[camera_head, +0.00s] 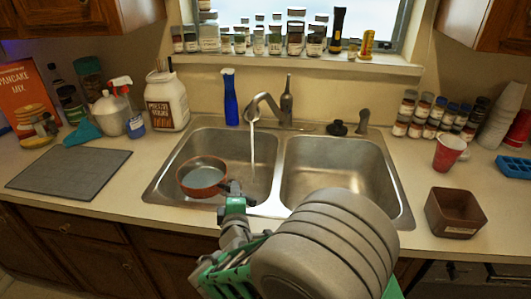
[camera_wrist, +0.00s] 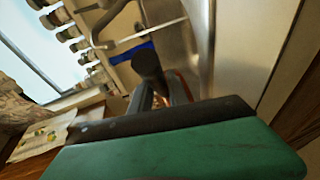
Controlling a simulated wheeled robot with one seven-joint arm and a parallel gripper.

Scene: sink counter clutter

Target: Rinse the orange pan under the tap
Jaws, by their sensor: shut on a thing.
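The orange pan (camera_head: 202,191) is over the left basin (camera_head: 172,165), its grey inside facing up and its dark handle pointing right toward me. My gripper (camera_head: 232,190) is shut on the handle at the basin's front edge. In the wrist view the dark handle (camera_wrist: 148,66) stands between the fingers, and most of the pan is hidden. The tap (camera_head: 268,103) is running. Its water stream (camera_head: 253,148) falls into the left basin, to the right of the pan and apart from it. I cannot tell whether the pan touches the basin floor.
The right basin (camera_head: 335,165) is empty. A grey mat (camera_head: 70,172) lies on the left counter. A red cup (camera_head: 449,152) and a brown square container (camera_head: 464,212) stand on the right counter.

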